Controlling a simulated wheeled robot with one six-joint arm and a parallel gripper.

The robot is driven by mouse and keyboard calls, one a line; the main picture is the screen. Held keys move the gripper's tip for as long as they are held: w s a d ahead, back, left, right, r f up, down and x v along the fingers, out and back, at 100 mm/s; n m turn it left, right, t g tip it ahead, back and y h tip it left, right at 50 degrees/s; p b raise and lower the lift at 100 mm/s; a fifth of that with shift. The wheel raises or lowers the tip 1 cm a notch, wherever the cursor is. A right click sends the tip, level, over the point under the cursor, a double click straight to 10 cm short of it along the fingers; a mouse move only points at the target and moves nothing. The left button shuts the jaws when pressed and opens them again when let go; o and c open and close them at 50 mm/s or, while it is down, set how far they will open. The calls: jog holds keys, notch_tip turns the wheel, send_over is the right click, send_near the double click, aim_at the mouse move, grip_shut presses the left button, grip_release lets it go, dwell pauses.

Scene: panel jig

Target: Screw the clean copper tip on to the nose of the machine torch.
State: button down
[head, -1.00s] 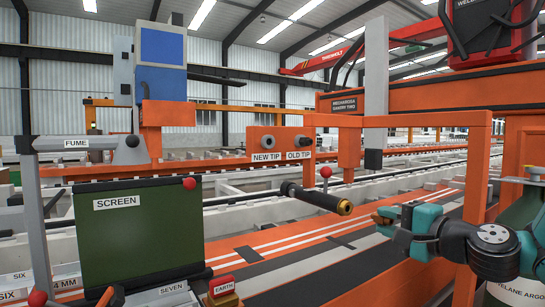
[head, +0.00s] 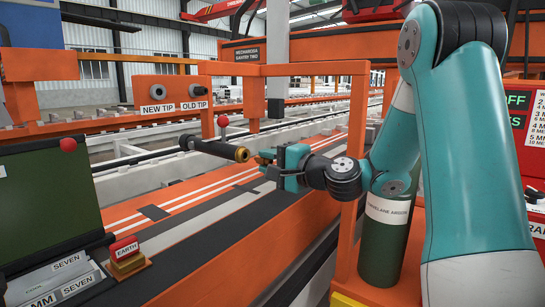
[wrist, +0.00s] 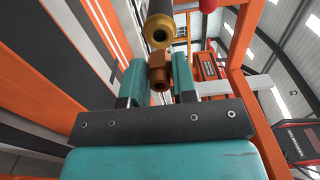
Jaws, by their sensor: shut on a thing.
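The machine torch (head: 212,148) is a dark tube ending in a brass nose (head: 242,154) that points right in the head view. My gripper (head: 265,157) is just right of the nose, its jaws shut on the small copper tip (head: 259,155). In the wrist view the tip (wrist: 159,72) stands between my two teal fingers (wrist: 158,82), its bore visible. The brass nose (wrist: 160,31) shows just above it in the picture, its open end facing my gripper. The tip looks close to the nose; whether they touch I cannot tell.
An orange board with NEW TIP (head: 157,108) and OLD TIP (head: 195,105) labels stands behind the torch. An orange frame post (head: 352,235) is close by my arm. A red-topped EARTH block (head: 125,255) and a green screen (head: 45,200) are at left.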

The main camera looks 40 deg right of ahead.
aim_at(256, 158)
jog(key=shift+x, duration=0.85)
dwell(0.6)
jog(key=shift+p+x, duration=0.65)
jog(key=shift+x, duration=0.5)
dwell(0.5)
jog(key=c, duration=0.8)
grip_release()
jog(key=shift+s, duration=0.1)
